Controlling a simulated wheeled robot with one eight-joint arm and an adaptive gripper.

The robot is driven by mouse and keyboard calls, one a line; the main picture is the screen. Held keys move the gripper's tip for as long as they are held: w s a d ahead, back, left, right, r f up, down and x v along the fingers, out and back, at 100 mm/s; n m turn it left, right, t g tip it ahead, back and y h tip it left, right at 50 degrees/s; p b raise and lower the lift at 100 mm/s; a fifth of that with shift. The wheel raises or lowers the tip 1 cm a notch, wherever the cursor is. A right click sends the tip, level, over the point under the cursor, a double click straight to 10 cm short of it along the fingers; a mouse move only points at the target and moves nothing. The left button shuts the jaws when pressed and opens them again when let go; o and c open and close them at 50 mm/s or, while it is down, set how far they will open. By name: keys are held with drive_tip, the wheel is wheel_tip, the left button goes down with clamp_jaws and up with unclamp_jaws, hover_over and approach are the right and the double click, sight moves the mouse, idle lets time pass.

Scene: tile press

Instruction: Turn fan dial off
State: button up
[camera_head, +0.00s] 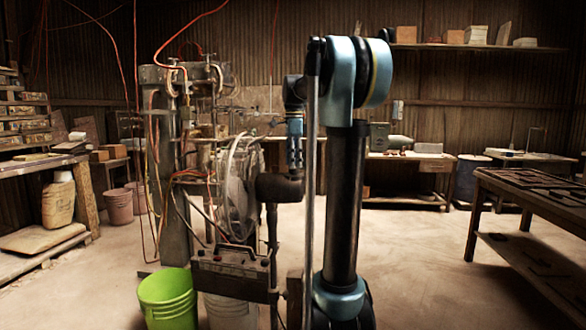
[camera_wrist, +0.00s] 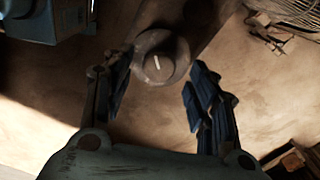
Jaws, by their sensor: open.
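The round dial (camera_wrist: 161,57) shows at the top middle of the wrist view, dark brown with a short pale mark on its face. My gripper (camera_wrist: 160,78) is open, with one finger on each side just below the dial in the picture. Nothing is between the fingers but the lower edge of the dial. I cannot tell whether either finger touches it. A wire cage, likely the fan's (camera_wrist: 292,12), shows at the top right of the wrist view.
The press (camera_head: 178,170) with hoses and cables stands left of my arm. A green bucket (camera_head: 167,295) and a control box (camera_head: 232,265) are at its front. A workbench (camera_head: 520,190) stands at right. Open floor (camera_head: 425,255) lies between my arm and that bench.

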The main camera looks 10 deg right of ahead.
drive_tip(key=shift+f, duration=1.15)
drive_tip(key=shift+c, duration=0.6)
drive_tip(key=c, duration=1)
